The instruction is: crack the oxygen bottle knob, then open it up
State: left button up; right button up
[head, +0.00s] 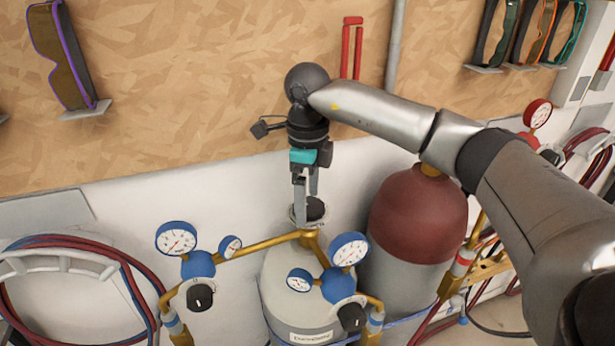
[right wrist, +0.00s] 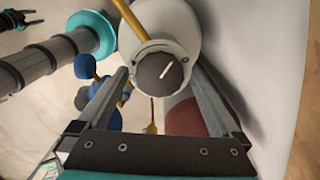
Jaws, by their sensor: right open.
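The oxygen bottle (head: 290,275) is the pale cylinder in the middle of the head view, with a brass pipe and blue-rimmed gauges. Its dark round knob (head: 314,208) sits on top; in the right wrist view the knob (right wrist: 160,72) shows a white line on its face. My right gripper (head: 306,200) points down at the knob from above. In the right wrist view its two fingers (right wrist: 160,85) are spread, one on each side of the knob. I cannot tell whether they touch it.
A red-topped cylinder (head: 418,212) stands right of the bottle. Blue regulators (head: 198,264) and gauges (head: 348,249) sit close below the knob. Coiled hoses (head: 75,245) hang at left. The chipboard wall (head: 200,80) behind holds safety glasses (head: 62,55).

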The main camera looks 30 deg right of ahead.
notch_tip(320, 180, up, 15)
jog(key=p, duration=0.1)
dwell(0.3)
jog(key=shift+f, duration=0.1)
dwell(0.4)
